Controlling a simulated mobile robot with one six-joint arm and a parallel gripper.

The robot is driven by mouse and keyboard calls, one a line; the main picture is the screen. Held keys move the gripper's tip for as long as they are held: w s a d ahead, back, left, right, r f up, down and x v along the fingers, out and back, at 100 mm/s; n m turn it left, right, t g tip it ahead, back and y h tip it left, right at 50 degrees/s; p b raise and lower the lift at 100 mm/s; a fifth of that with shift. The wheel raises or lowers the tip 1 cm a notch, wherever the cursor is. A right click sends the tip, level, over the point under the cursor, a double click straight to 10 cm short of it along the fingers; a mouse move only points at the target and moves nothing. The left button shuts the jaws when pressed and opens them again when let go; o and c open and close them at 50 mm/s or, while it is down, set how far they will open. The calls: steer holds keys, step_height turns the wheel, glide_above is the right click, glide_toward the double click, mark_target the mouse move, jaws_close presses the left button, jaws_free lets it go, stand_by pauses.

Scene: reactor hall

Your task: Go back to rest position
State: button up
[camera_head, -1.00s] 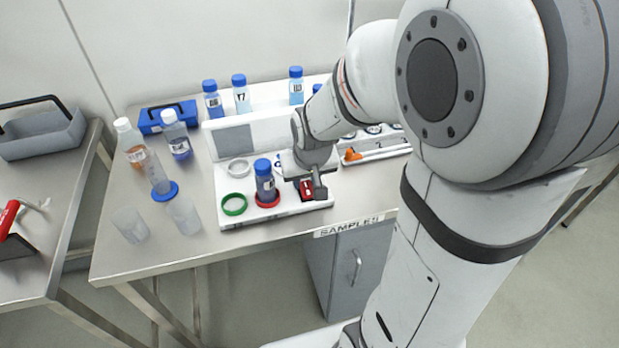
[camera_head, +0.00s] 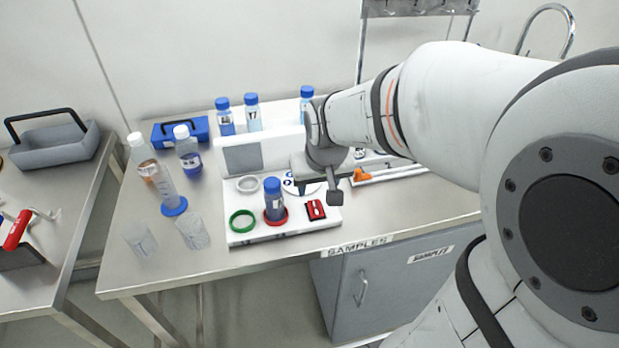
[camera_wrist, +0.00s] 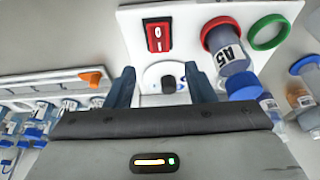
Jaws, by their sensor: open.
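My gripper (camera_head: 322,188) is above the white station on the steel table, to the right of a blue-capped bottle. It also shows in the wrist view (camera_wrist: 160,88), where its two fingers stand apart with nothing held between them. The bottle (camera_head: 273,200) stands upright in a red ring on the station; in the wrist view the bottle (camera_wrist: 229,56) shows the label A5. A red rocker switch (camera_head: 316,210) lies at the station's front right and also shows in the wrist view (camera_wrist: 158,37). A round dial (camera_wrist: 166,82) shows between the fingers, below them.
A green ring (camera_head: 242,221) sits at the station's left. Clear beakers (camera_head: 193,232), a cylinder on a blue foot (camera_head: 174,206) and several bottles stand further left. Blue-capped bottles (camera_head: 252,112) stand behind. A grey toolbox (camera_head: 55,148) is on another table.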

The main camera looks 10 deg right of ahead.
steer(key=shift+s+r, duration=0.15)
steer(key=shift+r, duration=0.35)
steer(key=s+r+g, duration=0.1)
steer(key=s, duration=1)
steer(key=shift+s+d, duration=0.35)
steer(key=shift+d, duration=0.1)
